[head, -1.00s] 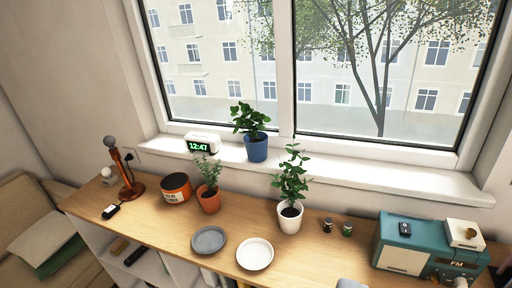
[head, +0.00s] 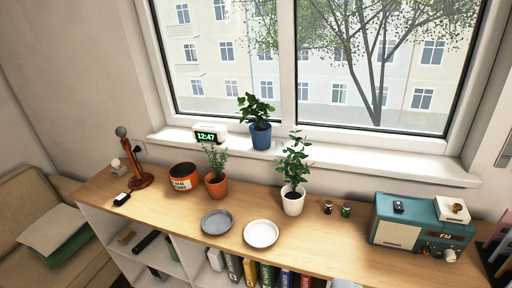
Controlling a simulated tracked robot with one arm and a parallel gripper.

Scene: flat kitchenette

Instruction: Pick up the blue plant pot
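The blue plant pot (head: 261,136) holds a leafy green plant (head: 256,108) and stands upright on the white window sill, in front of the window, near the middle of the head view. A digital clock is to its left on the sill. The pot is well away from the camera, with the wooden shelf top between. Only a small grey piece at the bottom edge may be part of my gripper; its fingers do not show.
The sill (head: 380,166) is clear right of the blue pot.

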